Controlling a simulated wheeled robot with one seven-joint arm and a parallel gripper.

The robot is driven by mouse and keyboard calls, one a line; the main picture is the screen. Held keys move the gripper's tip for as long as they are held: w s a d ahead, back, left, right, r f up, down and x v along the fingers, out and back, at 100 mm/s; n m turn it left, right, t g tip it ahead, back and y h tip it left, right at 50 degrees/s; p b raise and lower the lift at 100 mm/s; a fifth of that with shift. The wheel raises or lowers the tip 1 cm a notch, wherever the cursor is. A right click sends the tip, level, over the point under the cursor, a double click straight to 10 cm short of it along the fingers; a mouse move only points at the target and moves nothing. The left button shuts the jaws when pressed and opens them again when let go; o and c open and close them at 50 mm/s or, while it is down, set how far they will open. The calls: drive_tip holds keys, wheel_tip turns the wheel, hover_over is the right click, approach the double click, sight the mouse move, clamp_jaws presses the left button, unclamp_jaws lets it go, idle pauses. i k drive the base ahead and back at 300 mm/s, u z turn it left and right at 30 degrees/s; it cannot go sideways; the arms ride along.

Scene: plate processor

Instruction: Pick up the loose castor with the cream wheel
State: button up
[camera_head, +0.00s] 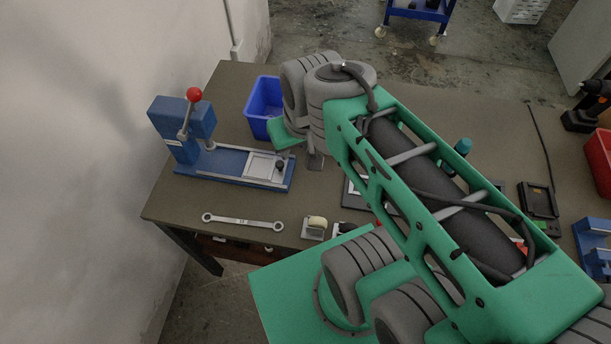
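The loose castor with the cream wheel (316,223) lies on the dark workbench (188,215) close to its front edge, to the right of a spanner. Its cream wheel faces up and a grey metal plate shows beside and below it. My gripper (314,161) is mostly hidden behind my green and grey arm; only a small grey part shows, above the bench and farther back than the castor. I cannot tell whether it is open or shut. It is apart from the castor.
A blue press with a red-knobbed lever (195,95) stands at the left. A blue bin (262,103) is behind my wrist. The spanner (243,222) lies near the front edge. A dark item (343,229) sits just right of the castor, partly hidden by my arm.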

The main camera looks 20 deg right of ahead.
sight(314, 228)
drive_tip(key=z, duration=0.25)
drive_tip(key=k, duration=0.45)
drive_tip(key=z, duration=2.8)
drive_tip(key=k, duration=1.55)
drive_tip(key=u, duration=2.45)
